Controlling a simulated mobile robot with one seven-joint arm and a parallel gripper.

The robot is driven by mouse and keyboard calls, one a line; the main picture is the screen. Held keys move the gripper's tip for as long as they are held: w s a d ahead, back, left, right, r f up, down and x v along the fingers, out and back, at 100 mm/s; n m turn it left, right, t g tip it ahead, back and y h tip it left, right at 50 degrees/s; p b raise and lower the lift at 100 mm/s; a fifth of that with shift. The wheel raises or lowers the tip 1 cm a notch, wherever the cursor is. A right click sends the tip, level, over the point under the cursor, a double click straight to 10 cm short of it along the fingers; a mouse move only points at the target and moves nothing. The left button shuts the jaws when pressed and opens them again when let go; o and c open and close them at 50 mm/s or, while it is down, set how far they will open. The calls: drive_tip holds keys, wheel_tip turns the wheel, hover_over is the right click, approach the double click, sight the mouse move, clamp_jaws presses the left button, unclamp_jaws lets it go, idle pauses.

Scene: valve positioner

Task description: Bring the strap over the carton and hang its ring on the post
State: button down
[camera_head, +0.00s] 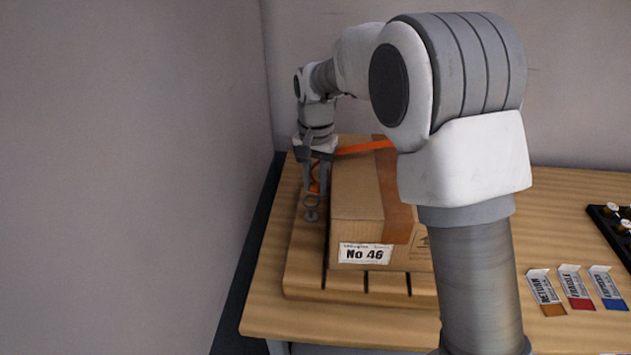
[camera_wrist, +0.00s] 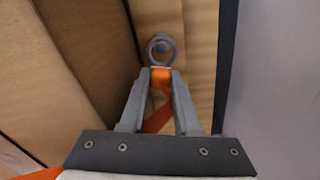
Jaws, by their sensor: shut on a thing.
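The carton (camera_head: 357,200) stands on a slatted wooden pallet, with a brown tape band and a "No 46" label. The orange strap (camera_head: 365,148) runs across the carton's top at the back to my gripper (camera_head: 316,188) at the carton's left side. In the wrist view my gripper (camera_wrist: 160,76) is shut on the strap's end (camera_wrist: 161,84), just behind its grey ring (camera_wrist: 152,54). The small grey post (camera_head: 311,215) stands on the pallet left of the carton. The ring and the post's top line up in both views; I cannot tell whether the ring is around the post or above it.
The pallet (camera_head: 300,270) lies at the table's left end, near the grey wall. Several label cards (camera_head: 577,288) lie on the table (camera_head: 480,300) at right, beside a dark tray (camera_head: 609,232) at the right edge. My arm hides the carton's right part.

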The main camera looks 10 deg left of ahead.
drive_tip(key=shift+f+b, duration=0.35)
drive_tip(key=shift+f, duration=0.25)
drive_tip(key=c, duration=0.6)
unclamp_jaws()
drive_tip(key=shift+o, duration=0.2)
wheel_tip(320, 180, up, 17)
drive_tip(key=p, duration=0.2)
drive_tip(key=s+d+r+t, duration=0.1)
drive_tip(key=s+d+r, duration=0.35)
drive_tip(key=d, duration=0.25)
drive_tip(key=s+d+f+n+t, duration=0.1)
drive_tip(key=s+d+f+t, duration=0.1)
drive_tip(key=s+d, duration=0.6)
drive_tip(key=s+d+f+n+t, duration=0.1)
drive_tip(key=s+d+f+t, duration=0.1)
drive_tip(key=s+d, duration=0.6)
drive_tip(key=s, duration=0.5)
drive_tip(key=shift+s+f+t, duration=0.15)
drive_tip(key=shift+f+t, duration=0.15)
drive_tip(key=shift+f, duration=0.05)
